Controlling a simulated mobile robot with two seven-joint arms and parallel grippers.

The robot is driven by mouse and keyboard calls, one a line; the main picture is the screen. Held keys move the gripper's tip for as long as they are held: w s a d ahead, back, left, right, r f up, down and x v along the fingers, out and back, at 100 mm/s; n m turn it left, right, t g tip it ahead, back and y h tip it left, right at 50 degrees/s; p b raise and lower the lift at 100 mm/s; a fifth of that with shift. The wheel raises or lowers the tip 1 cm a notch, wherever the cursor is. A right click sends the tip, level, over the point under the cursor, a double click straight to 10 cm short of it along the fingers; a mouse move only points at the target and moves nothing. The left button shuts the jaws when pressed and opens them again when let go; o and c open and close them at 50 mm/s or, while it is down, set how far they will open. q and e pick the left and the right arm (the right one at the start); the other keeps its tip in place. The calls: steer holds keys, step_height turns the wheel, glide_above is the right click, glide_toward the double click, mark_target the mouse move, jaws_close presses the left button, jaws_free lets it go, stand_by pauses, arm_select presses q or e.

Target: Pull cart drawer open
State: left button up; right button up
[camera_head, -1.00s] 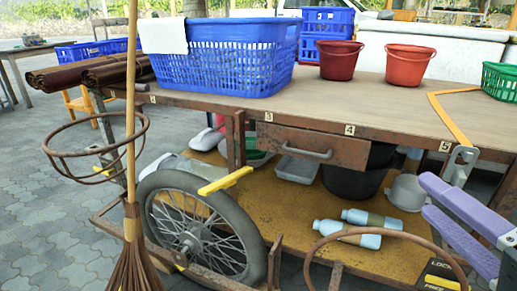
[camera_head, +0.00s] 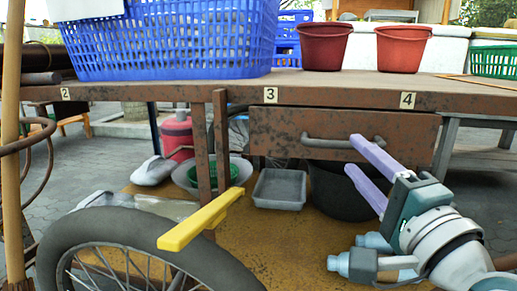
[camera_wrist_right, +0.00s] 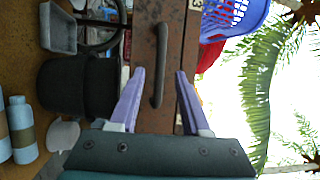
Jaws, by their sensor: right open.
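The cart drawer (camera_head: 275,131) is a rusty brown front under the cart's top, below the number labels 3 and 4. It looks shut. Its grey bar handle (camera_head: 335,143) runs across the drawer's middle. My right gripper (camera_head: 362,158) has two lilac fingers, in front of the drawer's right part and a little below and right of the handle. In the right wrist view the handle (camera_wrist_right: 159,65) lies ahead between the open fingers (camera_wrist_right: 160,85), with no visible grip on it. My left gripper is not in view.
The blue basket (camera_head: 175,45) and two red buckets (camera_head: 325,45) stand on the cart's top (camera_head: 200,88). Below the drawer are a grey tray (camera_head: 279,188), a black pot (camera_head: 340,195) and pale bottles (camera_head: 340,263).

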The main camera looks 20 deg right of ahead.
mark_target(344, 147)
steer(key=b+x, duration=0.1)
steer(key=x, duration=0.4)
steer(key=shift+w+a, duration=0.1)
jaws_close()
stand_by(1.3)
